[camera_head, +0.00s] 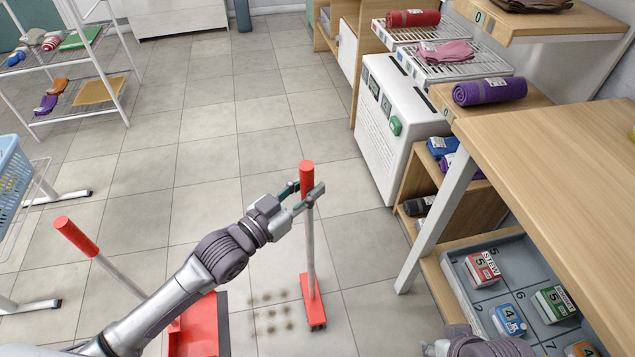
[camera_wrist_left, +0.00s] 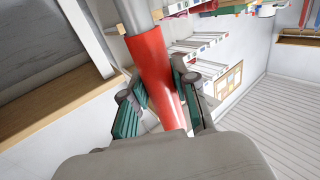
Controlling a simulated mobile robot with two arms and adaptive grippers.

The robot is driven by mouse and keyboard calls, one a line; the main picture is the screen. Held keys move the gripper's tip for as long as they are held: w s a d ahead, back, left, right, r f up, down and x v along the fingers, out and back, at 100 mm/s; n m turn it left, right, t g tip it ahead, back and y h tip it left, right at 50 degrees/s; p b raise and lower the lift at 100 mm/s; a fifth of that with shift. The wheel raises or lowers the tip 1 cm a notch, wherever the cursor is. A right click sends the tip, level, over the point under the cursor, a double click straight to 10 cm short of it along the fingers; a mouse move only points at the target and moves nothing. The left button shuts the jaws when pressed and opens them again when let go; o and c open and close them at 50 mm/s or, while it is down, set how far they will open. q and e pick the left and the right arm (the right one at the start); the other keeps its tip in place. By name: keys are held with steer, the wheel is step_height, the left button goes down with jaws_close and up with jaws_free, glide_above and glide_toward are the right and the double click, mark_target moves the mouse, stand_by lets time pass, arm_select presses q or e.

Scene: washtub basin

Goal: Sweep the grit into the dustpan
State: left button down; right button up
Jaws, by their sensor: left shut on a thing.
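My left gripper (camera_head: 307,193) is shut on the red top grip of a broom (camera_head: 311,240), which stands nearly upright. In the left wrist view the fingers (camera_wrist_left: 160,105) close around the red handle (camera_wrist_left: 152,65). The broom's red head (camera_head: 312,299) is at the floor, just right of the grit (camera_head: 271,312), several small brown clumps on the tiles. The red dustpan (camera_head: 205,330) lies left of the grit, partly hidden by my left arm. Its long handle with a red grip (camera_head: 76,236) leans up to the left. My right gripper (camera_head: 440,347) shows only in part at the bottom edge.
A wooden table (camera_head: 560,150) with a grey leg stands at the right, over a compartment tray (camera_head: 485,296) holding small boxes. A white machine (camera_head: 393,125) and shelves line the right side. A wire rack (camera_head: 75,75) and a blue basket (camera_head: 12,185) stand left. The middle floor is clear.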

arm_select(q)
steer(key=s+a+p, duration=0.4)
steer(key=a, duration=1)
steer(key=s+a+p, duration=0.4)
steer(key=s+a, duration=0.1)
steer(key=a, duration=0.8)
steer(key=shift+a, duration=0.4)
arm_select(e)
step_height(320, 180, down, 20)
steer(key=s+g, duration=0.1)
steer(key=s, duration=0.1)
steer(key=shift+s+r+g, duration=0.2)
steer(key=shift+s+g, duration=0.2)
arm_select(q)
steer(key=shift+d+r, duration=0.1)
steer(key=shift+r, duration=0.1)
arm_select(e)
steer(key=shift+d, duration=0.1)
